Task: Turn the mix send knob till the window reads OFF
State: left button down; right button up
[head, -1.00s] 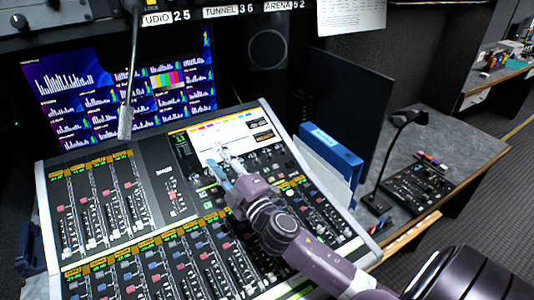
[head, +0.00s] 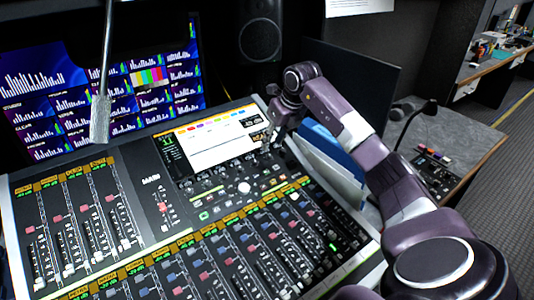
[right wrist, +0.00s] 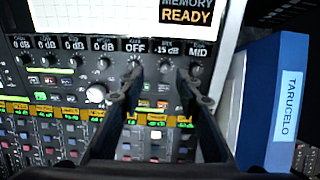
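A row of small windows with knobs below them runs under the console's screen (head: 215,145). In the right wrist view one window (right wrist: 167,48) reads about -15 dB, with small print too blurred to be sure of. Its knob (right wrist: 165,66) shows between the fingertips of my right gripper (right wrist: 162,98). The window to its left (right wrist: 135,46) reads OFF, and the one to its right (right wrist: 198,50) reads MID. My right gripper is open, with its fingers apart on either side of that knob; I cannot tell if they touch it. My left gripper is out of view.
A blue binder (right wrist: 272,105) stands close to the right of the gripper, at the console's right side. A gooseneck microphone (head: 101,115) hangs over the console's left. A white knob (right wrist: 96,93) and several faders lie below the row.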

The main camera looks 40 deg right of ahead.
aim_at(270, 155)
jog(key=x, duration=0.2)
jog(key=p+x, duration=0.1)
jog(key=x, duration=0.2)
jog(key=d+x, duration=0.1)
jog(key=x, duration=0.1)
jog(key=shift+s+f+p, duration=0.25)
jog(key=shift+f+p, duration=0.05)
jog(key=shift+p, duration=0.05)
grip_shut()
